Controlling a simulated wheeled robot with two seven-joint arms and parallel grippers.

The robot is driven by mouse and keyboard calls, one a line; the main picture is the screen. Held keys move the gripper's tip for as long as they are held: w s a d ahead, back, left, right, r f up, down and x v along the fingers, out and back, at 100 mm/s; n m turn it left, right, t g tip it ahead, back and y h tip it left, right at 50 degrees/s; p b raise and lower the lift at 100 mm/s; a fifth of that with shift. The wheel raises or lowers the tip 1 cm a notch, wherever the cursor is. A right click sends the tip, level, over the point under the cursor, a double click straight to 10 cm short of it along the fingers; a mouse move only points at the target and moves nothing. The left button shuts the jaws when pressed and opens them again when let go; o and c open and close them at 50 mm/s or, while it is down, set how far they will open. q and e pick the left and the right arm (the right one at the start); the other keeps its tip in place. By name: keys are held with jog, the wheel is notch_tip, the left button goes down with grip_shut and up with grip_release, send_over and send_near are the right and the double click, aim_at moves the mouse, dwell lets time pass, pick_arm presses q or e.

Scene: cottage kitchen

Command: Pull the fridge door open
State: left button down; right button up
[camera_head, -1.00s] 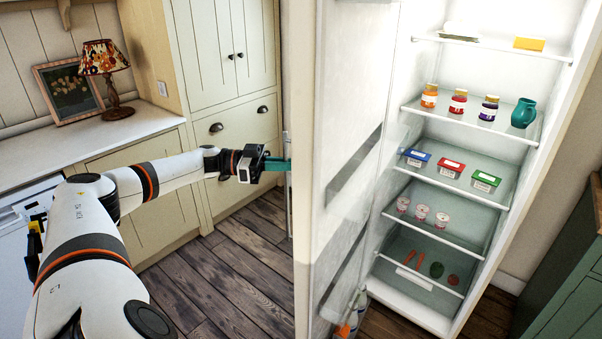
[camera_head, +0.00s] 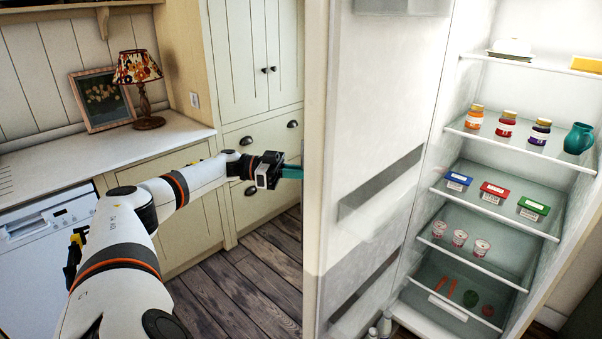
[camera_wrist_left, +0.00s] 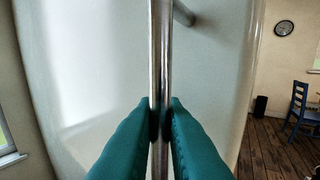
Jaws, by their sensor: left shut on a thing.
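The fridge door (camera_head: 372,165) stands wide open, with its inner side and door racks facing me in the head view. The fridge interior (camera_head: 425,275) shows lit shelves to its right. In the left wrist view, my left gripper (camera_wrist_left: 160,118) has its teal fingers shut on the door's vertical metal handle (camera_wrist_left: 160,50), against the pale outer face of the door (camera_wrist_left: 90,60). In the head view my left gripper (camera_head: 291,172) is at the door's outer side, where the door edge hides most of the handle. My right gripper is not in view.
Shelves hold jars (camera_head: 506,124), a teal jug (camera_head: 578,138), lidded tubs (camera_head: 494,192), small cups (camera_head: 460,238) and vegetables. Cream cabinets (camera_head: 262,150) and a counter with a lamp (camera_head: 140,85) stand left. Wooden floor (camera_head: 245,285) is clear between cabinets and door.

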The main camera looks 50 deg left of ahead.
pick_arm(q)
jog(key=shift+r, duration=0.1)
jog(key=c, duration=1.6)
grip_release()
jog(key=shift+w, duration=0.1)
jog(key=shift+o, duration=0.2)
jog(key=shift+w+d, duration=0.1)
jog(key=b+v, duration=0.4)
jog(key=v, duration=0.8)
